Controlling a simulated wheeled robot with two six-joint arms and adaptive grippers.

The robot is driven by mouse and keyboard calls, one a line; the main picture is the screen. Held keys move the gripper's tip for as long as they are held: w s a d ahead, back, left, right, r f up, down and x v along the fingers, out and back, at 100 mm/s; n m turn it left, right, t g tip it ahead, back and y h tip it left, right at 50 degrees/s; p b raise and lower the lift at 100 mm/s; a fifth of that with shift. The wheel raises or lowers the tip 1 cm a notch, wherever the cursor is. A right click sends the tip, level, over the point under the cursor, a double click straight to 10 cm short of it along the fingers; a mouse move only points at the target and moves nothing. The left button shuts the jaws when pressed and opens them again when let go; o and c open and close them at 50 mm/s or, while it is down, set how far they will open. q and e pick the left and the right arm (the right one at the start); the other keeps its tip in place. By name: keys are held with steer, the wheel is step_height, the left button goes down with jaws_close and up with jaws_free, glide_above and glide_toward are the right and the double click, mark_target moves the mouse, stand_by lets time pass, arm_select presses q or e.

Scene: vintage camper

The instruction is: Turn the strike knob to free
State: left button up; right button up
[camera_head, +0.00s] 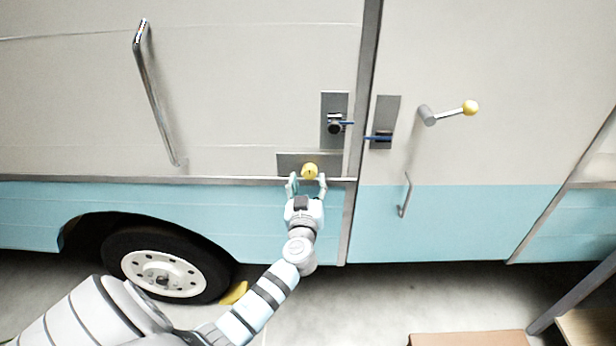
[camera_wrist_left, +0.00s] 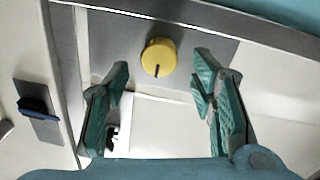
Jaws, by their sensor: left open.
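The yellow strike knob (camera_head: 310,170) sits on a grey metal plate (camera_head: 287,161) on the camper's side, left of the door seam. In the left wrist view the round knob (camera_wrist_left: 159,58) has a dark pointer line on its face, pointing toward the bottom of that picture. My left gripper (camera_head: 307,178) is open just below the knob in the head view. In the left wrist view its green-padded fingers (camera_wrist_left: 160,78) stand apart, one toward each side of the knob, with gaps on both sides. My right gripper is not in view.
Another blue-lever plate (camera_head: 384,110) is on the door, near a crank with a yellow ball (camera_head: 470,107). Grab handles (camera_head: 155,95) and a wheel (camera_head: 165,272) are nearby.

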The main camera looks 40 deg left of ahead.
arm_select(q)
steer(key=shift+x, duration=1)
steer(key=c, duration=1.1)
steer(key=shift+c, duration=0.2)
